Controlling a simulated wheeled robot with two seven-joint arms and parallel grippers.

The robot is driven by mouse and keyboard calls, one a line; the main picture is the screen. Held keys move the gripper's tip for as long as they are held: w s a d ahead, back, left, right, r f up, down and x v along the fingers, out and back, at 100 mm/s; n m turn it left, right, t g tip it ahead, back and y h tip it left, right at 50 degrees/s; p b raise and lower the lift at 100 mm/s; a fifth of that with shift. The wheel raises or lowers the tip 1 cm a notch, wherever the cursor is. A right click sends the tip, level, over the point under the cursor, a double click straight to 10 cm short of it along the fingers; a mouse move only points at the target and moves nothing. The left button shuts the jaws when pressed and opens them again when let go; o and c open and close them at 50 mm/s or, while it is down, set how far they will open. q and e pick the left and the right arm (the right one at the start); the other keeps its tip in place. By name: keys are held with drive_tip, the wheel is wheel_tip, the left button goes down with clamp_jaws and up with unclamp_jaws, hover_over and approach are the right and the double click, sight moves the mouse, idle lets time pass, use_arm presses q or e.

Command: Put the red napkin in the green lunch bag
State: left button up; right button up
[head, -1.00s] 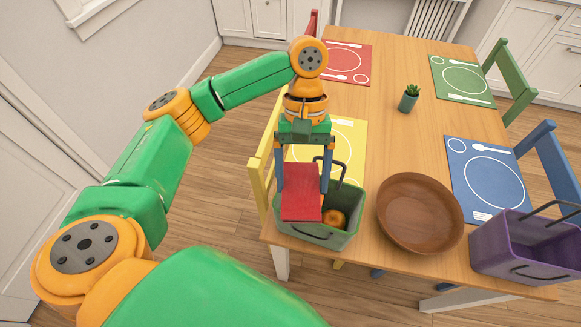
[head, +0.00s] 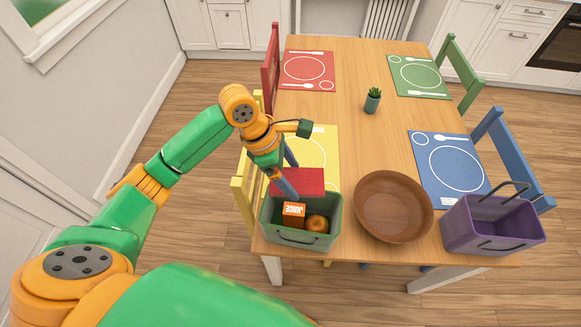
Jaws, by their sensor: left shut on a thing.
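The red napkin (head: 304,181) is a flat folded piece held at the far rim of the green lunch bag, partly over its opening. My left gripper (head: 286,182) is shut on the napkin, with one blue finger in front of it and the other behind. The green lunch bag (head: 302,240) stands at the table's near left corner, open at the top. Inside it are an orange juice box (head: 293,214) and a round orange fruit (head: 317,224). I cannot tell whether the napkin touches the bag. My right gripper is not in view.
A brown wooden bowl (head: 393,207) sits right of the green bag, and a purple lunch bag (head: 491,226) stands further right. A yellow placemat (head: 322,145) lies behind the napkin. A yellow chair (head: 240,190) stands at the table's left edge. The table's middle is mostly clear.

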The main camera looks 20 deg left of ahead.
sight(288, 179)
use_arm(q)
drive_tip(key=shift+f, duration=1.35)
drive_tip(key=o, duration=1.1)
drive_tip(key=shift+a+r, duration=0.15)
drive_tip(key=shift+r, duration=0.15)
drive_tip(key=v, duration=0.6)
drive_tip(key=shift+s+r+b, duration=0.1)
drive_tip(key=shift+r+b, duration=0.15)
drive_tip(key=shift+b, duration=0.15)
